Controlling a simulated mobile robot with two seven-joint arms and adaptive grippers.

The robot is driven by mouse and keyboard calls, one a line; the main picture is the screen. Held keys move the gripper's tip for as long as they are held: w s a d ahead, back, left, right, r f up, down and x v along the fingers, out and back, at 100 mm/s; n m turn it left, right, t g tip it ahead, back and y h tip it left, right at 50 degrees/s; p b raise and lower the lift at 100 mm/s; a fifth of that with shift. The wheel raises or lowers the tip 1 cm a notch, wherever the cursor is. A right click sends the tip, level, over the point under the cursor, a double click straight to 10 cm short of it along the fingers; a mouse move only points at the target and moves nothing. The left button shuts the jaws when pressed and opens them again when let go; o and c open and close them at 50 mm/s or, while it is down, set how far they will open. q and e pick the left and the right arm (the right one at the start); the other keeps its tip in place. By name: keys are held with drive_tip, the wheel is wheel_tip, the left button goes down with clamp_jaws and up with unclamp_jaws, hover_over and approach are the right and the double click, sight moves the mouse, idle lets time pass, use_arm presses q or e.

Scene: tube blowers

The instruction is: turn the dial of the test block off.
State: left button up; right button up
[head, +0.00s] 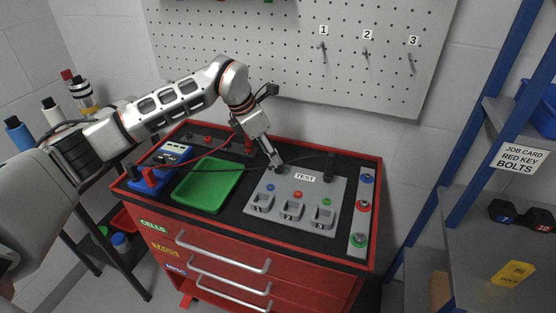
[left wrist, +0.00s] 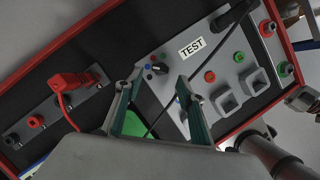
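The grey test block (head: 318,190) lies on the red bench top, with a TEST label, coloured buttons and numbered sockets. Its small black dial (left wrist: 160,68) shows in the left wrist view at the block's corner, beside the TEST label. My left gripper (head: 275,165) is over that corner in the head view, where its tip mostly hides the dial. In the left wrist view my left gripper (left wrist: 157,95) is open, and the dial shows in the gap just beyond its fingertips. I cannot tell whether a finger touches the dial. My right gripper is not in view.
A green tray (head: 208,184) lies left of the block. A blue meter (head: 172,153) with red and black leads stands farther left. A dark cable crosses near the gripper. A button strip (head: 361,215) is at the right. A pegboard (head: 300,50) stands behind.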

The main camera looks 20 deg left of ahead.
sight(279, 168)
use_arm(q)
drive_tip(key=shift+x, duration=2.5)
drive_tip(key=c, duration=1.1)
